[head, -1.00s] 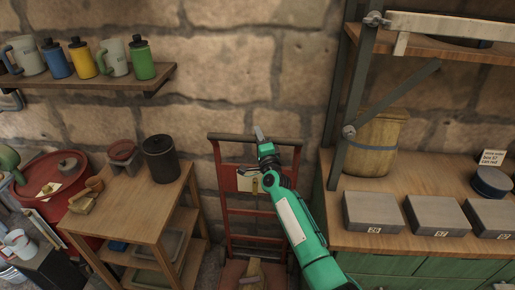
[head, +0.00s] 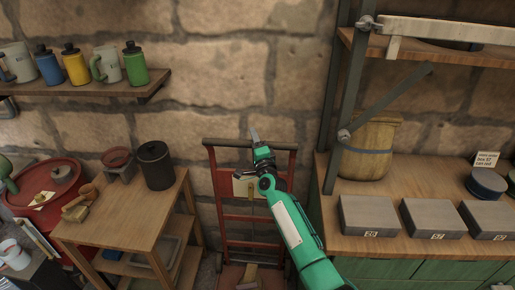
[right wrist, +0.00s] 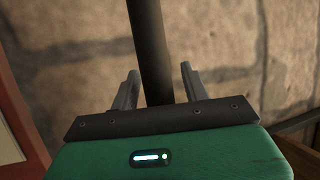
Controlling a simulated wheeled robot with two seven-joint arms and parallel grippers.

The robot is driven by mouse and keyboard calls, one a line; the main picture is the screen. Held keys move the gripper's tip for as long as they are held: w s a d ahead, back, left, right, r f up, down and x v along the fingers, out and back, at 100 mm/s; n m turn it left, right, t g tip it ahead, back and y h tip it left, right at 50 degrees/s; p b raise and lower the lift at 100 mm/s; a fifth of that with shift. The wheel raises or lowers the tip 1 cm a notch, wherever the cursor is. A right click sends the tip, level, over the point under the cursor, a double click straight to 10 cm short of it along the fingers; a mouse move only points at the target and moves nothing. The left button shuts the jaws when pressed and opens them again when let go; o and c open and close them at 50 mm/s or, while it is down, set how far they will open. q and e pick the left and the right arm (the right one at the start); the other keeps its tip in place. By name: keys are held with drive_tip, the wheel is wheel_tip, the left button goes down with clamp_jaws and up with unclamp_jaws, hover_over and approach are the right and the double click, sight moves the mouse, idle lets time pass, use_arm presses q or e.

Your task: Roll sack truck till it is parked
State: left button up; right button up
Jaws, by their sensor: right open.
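The red sack truck (head: 233,243) stands upright against the stone wall, between the wooden side table and the green cabinet. Its dark top handle bar (head: 222,142) runs across in the head view. My right gripper (head: 254,135) is at the middle of that bar. In the right wrist view the bar (right wrist: 150,50) passes between the two spread fingers (right wrist: 160,85), with a gap on each side. A pale tag or plate is on the truck's upper part, partly hidden by my arm. A brownish thing sits low on the truck. My left gripper is out of view.
The wooden side table (head: 115,215) with a black canister (head: 155,165) stands left of the truck. The green cabinet (head: 425,270) with grey boxes and a wooden barrel (head: 368,147) is at right. A shelf of mugs and bottles (head: 90,90) hangs at upper left.

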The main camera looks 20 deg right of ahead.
drive_tip(key=shift+s+f, duration=0.2)
drive_tip(key=shift+s, duration=0.15)
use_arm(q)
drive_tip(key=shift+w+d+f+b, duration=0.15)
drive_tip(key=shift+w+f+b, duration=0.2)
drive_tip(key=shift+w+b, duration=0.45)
use_arm(e)
drive_tip(key=v, duration=1.2)
drive_tip(key=shift+s, duration=0.35)
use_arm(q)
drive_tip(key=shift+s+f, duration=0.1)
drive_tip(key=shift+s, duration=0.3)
use_arm(e)
drive_tip(key=shift+d+f, duration=0.1)
drive_tip(key=shift+f, duration=0.05)
